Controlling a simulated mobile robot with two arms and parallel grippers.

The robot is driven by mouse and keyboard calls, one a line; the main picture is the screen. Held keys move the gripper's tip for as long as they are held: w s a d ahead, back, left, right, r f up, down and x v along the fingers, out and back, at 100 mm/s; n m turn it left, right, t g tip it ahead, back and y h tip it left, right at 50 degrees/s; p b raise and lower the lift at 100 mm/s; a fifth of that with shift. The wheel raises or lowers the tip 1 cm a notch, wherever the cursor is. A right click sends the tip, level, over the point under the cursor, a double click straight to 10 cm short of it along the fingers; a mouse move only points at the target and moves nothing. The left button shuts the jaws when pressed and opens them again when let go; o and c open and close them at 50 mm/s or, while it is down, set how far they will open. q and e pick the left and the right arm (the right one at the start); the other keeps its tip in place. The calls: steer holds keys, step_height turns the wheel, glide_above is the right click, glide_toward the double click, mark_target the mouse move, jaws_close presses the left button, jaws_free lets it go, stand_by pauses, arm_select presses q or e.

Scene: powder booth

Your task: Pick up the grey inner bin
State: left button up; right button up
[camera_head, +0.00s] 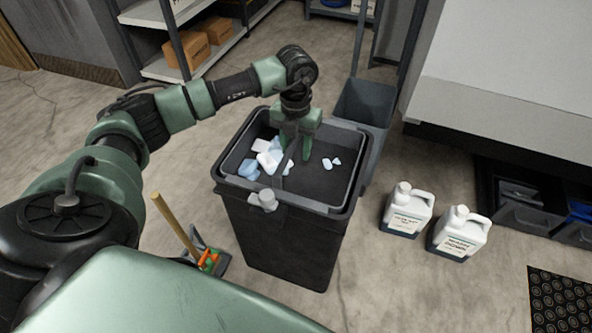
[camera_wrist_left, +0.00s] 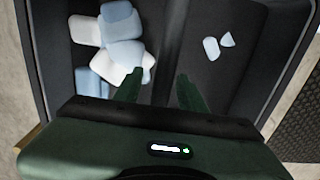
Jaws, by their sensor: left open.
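A tall dark bin (camera_head: 280,240) stands on the floor in the middle of the head view. A grey inner bin (camera_head: 322,182) appears to sit inside its top; where one ends and the other begins is hard to tell. Its inside also shows in the left wrist view (camera_wrist_left: 225,78). A narrow divider splits the inside. White and pale blue pieces (camera_head: 268,160) lie on the left side, two small white ones (camera_head: 331,163) on the right. My left gripper (camera_head: 293,155) points down over the bin near the divider, open, its fingers apart with nothing held (camera_wrist_left: 157,88).
A grey bin (camera_head: 364,105) stands close behind the dark bin. Two white jugs (camera_head: 407,210) (camera_head: 460,234) stand on the floor at right. A wooden-handled brush and dustpan (camera_head: 207,260) are at left. Shelves with cardboard boxes (camera_head: 188,50) stand behind. A dark mat (camera_head: 562,300) lies at lower right.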

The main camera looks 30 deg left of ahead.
arm_select(q)
jaws_close()
steer(key=shift+w+r, duration=0.1)
steer(key=shift+r, duration=0.05)
stand_by(1.2)
